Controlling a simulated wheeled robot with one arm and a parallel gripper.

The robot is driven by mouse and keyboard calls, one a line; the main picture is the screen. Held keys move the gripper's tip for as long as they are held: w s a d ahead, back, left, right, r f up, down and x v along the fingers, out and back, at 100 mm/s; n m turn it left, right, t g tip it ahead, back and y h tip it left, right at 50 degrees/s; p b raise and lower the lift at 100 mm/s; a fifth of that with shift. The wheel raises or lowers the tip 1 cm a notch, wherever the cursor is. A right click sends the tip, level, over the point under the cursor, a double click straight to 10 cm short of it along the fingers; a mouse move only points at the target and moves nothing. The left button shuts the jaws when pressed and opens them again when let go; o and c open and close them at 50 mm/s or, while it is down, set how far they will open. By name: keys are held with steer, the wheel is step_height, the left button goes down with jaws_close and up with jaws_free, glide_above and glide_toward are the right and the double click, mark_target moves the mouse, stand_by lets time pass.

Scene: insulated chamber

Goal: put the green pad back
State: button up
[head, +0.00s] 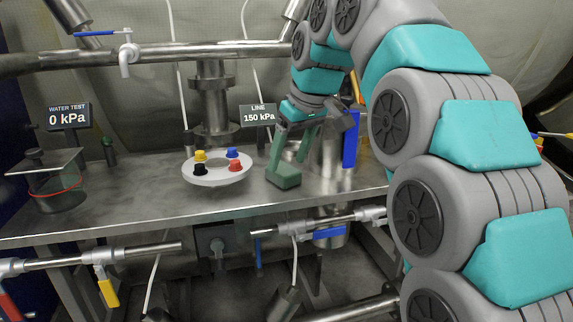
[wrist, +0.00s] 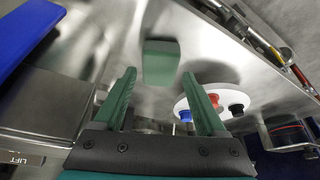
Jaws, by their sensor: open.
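The green pad (head: 284,178) is a small block at the front of the metal bench, right of the white disc. In the wrist view the green pad (wrist: 160,62) lies ahead of the fingertips, centred between them and apart from both. My gripper (head: 288,160) is above the bench, pointing down, with its green fingers just behind and over the pad in the head view. In the wrist view my gripper (wrist: 160,85) is open, with nothing between its fingers. The exact gap in height to the pad is hard to tell.
The white disc (head: 217,180) with yellow, blue, black and red knobs stands close left of the pad. A lidded jar with a red band (head: 57,187) is at far left. A blue upright part (head: 350,145) stands right of my gripper. Pipes run behind and below the bench.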

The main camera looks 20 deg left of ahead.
steer(key=p+v, duration=0.3)
steer(key=v, duration=0.6)
steer(key=shift+p, duration=0.35)
